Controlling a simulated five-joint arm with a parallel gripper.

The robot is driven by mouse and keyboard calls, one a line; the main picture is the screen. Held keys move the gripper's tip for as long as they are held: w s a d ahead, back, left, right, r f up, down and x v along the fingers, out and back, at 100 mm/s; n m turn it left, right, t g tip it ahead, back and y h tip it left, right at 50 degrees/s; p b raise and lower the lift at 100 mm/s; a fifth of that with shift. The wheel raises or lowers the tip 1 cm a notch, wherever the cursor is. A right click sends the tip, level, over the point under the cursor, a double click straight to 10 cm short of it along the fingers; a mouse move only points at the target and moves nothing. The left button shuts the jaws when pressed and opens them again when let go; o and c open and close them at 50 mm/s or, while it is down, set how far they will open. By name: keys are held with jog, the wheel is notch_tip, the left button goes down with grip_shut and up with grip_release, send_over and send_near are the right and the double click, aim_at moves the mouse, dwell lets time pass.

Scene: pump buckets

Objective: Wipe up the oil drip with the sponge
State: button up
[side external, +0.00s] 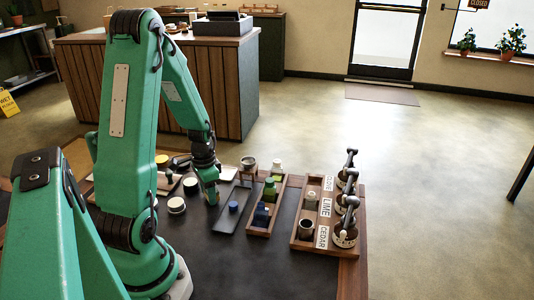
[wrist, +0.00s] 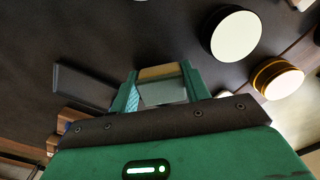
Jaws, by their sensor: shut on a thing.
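My gripper (wrist: 160,88) is shut on a small block with a tan top and a paler grey-green lower part, which looks like the sponge (wrist: 162,72). In the side view my gripper (side external: 211,195) is low over the dark work mat (side external: 210,262), just left of a dark flat tray. The sponge cannot be made out there, and I cannot tell whether it touches the mat. I cannot make out an oil drip in either view.
A dark tray (side external: 228,222) holds a small blue piece. A wooden caddy (side external: 258,233) holds green and blue bottles. A rack (side external: 341,250) at the right holds pump bottles, with CLOVE, LIME and CEDAR labels. White-topped jars (side external: 176,205) stand left of my gripper. The front mat is clear.

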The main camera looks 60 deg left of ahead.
aim_at(201, 213)
jog(key=shift+w+a+f, duration=0.1)
jog(key=shift+w+a, duration=0.7)
jog(key=shift+w, duration=0.05)
jog(key=shift+s+d+f, duration=0.1)
jog(key=shift+s+d, duration=2.8)
jog(key=shift+s, duration=0.05)
notch_tip(201, 213, up, 8)
jog(key=w+d+r, duration=0.3)
jog(key=w, duration=0.4)
jog(key=w+d+r, duration=0.2)
jog(key=w+d, duration=0.1)
jog(key=w, duration=0.3)
jog(key=w+d+r, duration=0.3)
jog(key=w+d, duration=0.1)
jog(key=d, duration=0.2)
jog(key=w+d+r, duration=0.3)
jog(key=w+d, duration=0.1)
jog(key=d, duration=0.3)
jog(key=shift+w, duration=0.3)
